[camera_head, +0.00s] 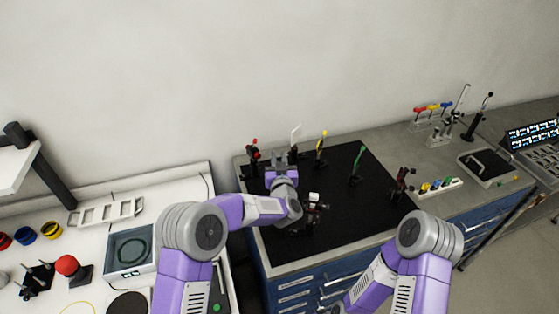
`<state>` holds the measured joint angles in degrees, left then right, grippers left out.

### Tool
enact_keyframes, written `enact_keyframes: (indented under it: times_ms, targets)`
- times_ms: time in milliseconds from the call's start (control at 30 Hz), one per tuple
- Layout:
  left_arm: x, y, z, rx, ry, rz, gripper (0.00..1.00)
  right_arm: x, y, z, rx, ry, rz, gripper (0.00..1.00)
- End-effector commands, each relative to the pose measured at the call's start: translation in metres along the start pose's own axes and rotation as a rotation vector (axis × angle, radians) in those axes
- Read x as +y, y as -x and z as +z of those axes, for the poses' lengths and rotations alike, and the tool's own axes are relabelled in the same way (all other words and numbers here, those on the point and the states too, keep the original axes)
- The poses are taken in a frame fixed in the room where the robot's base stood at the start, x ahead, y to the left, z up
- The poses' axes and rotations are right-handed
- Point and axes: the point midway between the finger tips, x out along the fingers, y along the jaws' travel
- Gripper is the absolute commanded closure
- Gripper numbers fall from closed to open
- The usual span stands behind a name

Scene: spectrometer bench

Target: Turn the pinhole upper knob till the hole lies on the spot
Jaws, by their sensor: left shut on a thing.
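My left gripper (290,160) is at the far end of my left arm, over the rear left part of the black optics board (350,215). Its fingers are small and partly hidden by my own wrist. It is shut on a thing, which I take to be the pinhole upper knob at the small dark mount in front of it. The pinhole, its hole and the spot are too small or hidden to make out. My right arm reaches down to the bottom edge, and the jaws of my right gripper (336,306) cannot be made out.
A dark mount with a white block (314,196) stands close to the right of my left wrist. A red-topped mount (254,148) stands at the left rear. The board's right front is clear.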

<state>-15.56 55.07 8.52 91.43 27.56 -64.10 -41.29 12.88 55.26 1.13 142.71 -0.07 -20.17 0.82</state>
Motion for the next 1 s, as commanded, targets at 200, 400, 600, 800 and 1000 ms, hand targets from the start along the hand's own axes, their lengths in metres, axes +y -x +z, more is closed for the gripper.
enact_keyframes:
  times_ms: [200,400,600,800,1000]
  targets:
    - [-0.0004,-0.0001,0.0007,-0.001,-0.001,-0.015,1.0,0.0001,-0.0003,-0.0001,0.0,0.0,0.0,0.56]
    - [-0.0005,-0.0001,0.0007,-0.001,0.0,-0.014,1.0,0.0001,-0.0003,0.0,0.0,0.0,0.0,0.56]
    - [-0.0005,-0.0002,0.0007,-0.001,0.0,-0.014,0.58,0.0001,-0.0003,0.0,0.0,0.0,0.0,0.56]
    - [-0.0004,-0.0002,0.0005,-0.001,0.0,-0.014,0.56,0.0001,-0.0003,0.0,0.0,0.0,0.0,0.56]
    - [-0.0001,-0.0002,-0.0083,0.002,0.001,-0.013,0.56,0.0,0.0001,0.0,0.0,0.0,0.0,0.56]
